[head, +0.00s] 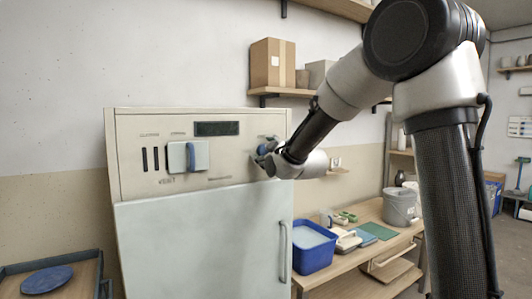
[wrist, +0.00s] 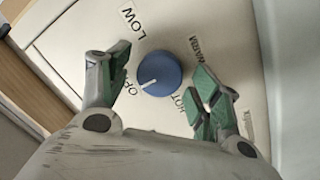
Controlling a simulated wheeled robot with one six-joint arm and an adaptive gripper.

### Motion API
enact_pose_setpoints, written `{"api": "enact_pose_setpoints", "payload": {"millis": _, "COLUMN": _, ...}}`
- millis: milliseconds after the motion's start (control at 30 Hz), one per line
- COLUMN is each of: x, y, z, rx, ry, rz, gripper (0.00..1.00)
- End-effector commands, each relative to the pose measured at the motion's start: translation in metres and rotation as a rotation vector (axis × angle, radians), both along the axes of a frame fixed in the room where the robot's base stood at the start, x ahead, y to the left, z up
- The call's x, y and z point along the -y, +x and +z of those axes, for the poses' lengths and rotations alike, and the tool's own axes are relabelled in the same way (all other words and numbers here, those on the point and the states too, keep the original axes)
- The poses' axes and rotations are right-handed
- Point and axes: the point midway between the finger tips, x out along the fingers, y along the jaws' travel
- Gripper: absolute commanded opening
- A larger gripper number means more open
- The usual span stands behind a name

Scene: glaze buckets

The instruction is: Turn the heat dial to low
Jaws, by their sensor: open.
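The heat dial is a round blue knob (wrist: 159,73) with a white pointer line. The pointer aims lower left in the wrist view, toward the OFF label (wrist: 113,84). The LOW label (wrist: 141,22) is above the dial, WARM (wrist: 196,48) to its right and HOT (wrist: 190,100) at lower right. My gripper (wrist: 165,84) is open, one green-padded finger on each side of the dial, with gaps showing in the picture. In the head view, my gripper (head: 265,160) is at the panel's right end, partly covering the dial (head: 262,149).
The cream cabinet (head: 205,240) carries a dark display (head: 216,128), slots and a blue-and-white switch (head: 197,155); its door handle (head: 283,250) stands out. A blue tub (head: 313,259) and grey bucket (head: 400,207) stand on the right bench. Above are a shelf and cardboard box (head: 268,66).

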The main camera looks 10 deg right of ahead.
Motion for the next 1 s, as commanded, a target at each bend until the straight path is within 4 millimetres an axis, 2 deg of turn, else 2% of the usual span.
{"api": "enact_pose_setpoints", "payload": {"millis": 33, "x": 0.0000, "y": -0.0001, "z": 0.0000, "rx": 0.000, "ry": 0.000, "rz": 0.000, "gripper": 0.58}}
{"api": "enact_pose_setpoints", "payload": {"millis": 200, "x": 0.0000, "y": -0.0002, "z": 0.0000, "rx": 0.000, "ry": 0.000, "rz": 0.000, "gripper": 0.27}}
{"api": "enact_pose_setpoints", "payload": {"millis": 267, "x": 0.0001, "y": -0.0003, "z": 0.0000, "rx": 0.000, "ry": 0.000, "rz": 0.000, "gripper": 0.18}}
{"api": "enact_pose_setpoints", "payload": {"millis": 667, "x": 0.0000, "y": -0.0004, "z": -0.0001, "rx": -0.020, "ry": 0.056, "rz": 0.001, "gripper": 0.18}}
{"api": "enact_pose_setpoints", "payload": {"millis": 1000, "x": 0.0005, "y": -0.0005, "z": 0.0006, "rx": -0.097, "ry": 0.291, "rz": 0.000, "gripper": 0.18}}
